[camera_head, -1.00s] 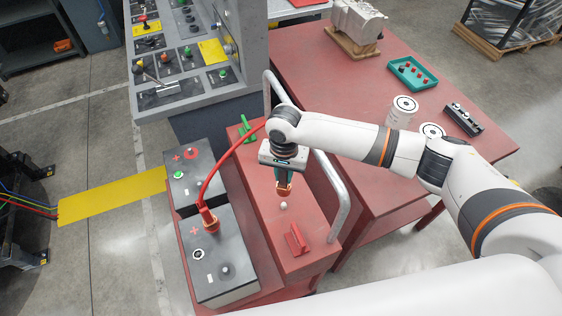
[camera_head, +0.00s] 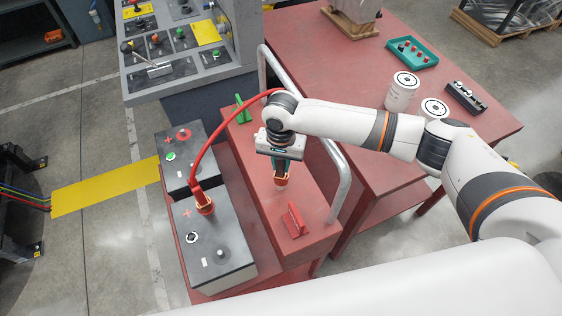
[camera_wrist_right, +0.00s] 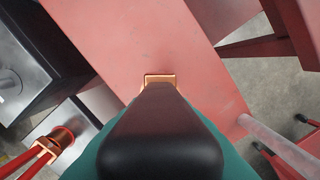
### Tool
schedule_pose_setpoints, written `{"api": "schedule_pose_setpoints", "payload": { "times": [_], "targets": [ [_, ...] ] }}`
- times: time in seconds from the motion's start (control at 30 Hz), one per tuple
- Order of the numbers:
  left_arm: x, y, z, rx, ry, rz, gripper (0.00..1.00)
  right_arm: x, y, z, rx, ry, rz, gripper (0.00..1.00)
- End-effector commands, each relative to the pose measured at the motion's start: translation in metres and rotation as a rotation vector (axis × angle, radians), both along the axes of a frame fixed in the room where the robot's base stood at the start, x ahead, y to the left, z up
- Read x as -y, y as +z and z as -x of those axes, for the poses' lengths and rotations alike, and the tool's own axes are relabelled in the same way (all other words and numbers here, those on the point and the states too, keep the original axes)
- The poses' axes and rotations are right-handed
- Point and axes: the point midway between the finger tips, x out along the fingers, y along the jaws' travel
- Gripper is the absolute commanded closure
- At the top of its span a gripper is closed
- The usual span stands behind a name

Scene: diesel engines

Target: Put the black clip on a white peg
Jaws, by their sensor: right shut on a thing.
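My right gripper (camera_head: 278,162) points down over the red cart top (camera_head: 262,205) and is shut on the black clip. In the right wrist view the black clip (camera_wrist_right: 160,130) fills the lower middle, with its copper jaw end (camera_wrist_right: 160,80) over red metal. In the head view the clip's copper end (camera_head: 281,181) shows just below the gripper. No white peg shows now; the spot where one stood is covered by the clip and gripper. I cannot tell whether the clip touches it. My left gripper is out of view.
A red clip with a red cable (camera_head: 204,203) sits on the near battery (camera_head: 215,240). White cans (camera_head: 402,90) stand on the red table.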

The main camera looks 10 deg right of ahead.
Motion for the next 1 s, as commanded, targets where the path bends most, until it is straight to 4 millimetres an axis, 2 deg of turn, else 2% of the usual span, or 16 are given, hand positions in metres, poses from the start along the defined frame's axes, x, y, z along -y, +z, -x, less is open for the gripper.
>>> {"api": "schedule_pose_setpoints", "payload": {
  "times": [0.13, 0.2, 0.6, 0.93, 0.97, 1.0],
  "targets": [
    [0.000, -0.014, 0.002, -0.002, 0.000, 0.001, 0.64, 0.000, -0.012, 0.000, 0.002, 0.000, 0.000, 1.00],
    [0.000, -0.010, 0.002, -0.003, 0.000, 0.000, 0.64, 0.000, -0.014, 0.000, -0.001, -0.001, 0.000, 1.00],
    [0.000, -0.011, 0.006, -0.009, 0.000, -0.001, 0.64, 0.000, -0.037, 0.000, 0.000, -0.001, -0.001, 1.00],
    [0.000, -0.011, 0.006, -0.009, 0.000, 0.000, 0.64, 0.000, -0.039, -0.001, 0.000, -0.001, -0.001, 1.00],
    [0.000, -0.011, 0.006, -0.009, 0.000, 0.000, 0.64, 0.000, -0.039, -0.001, 0.000, -0.001, -0.001, 0.75],
    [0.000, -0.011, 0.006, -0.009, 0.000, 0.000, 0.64, 0.000, -0.039, -0.001, 0.000, -0.001, -0.001, 0.69]
  ]
}}
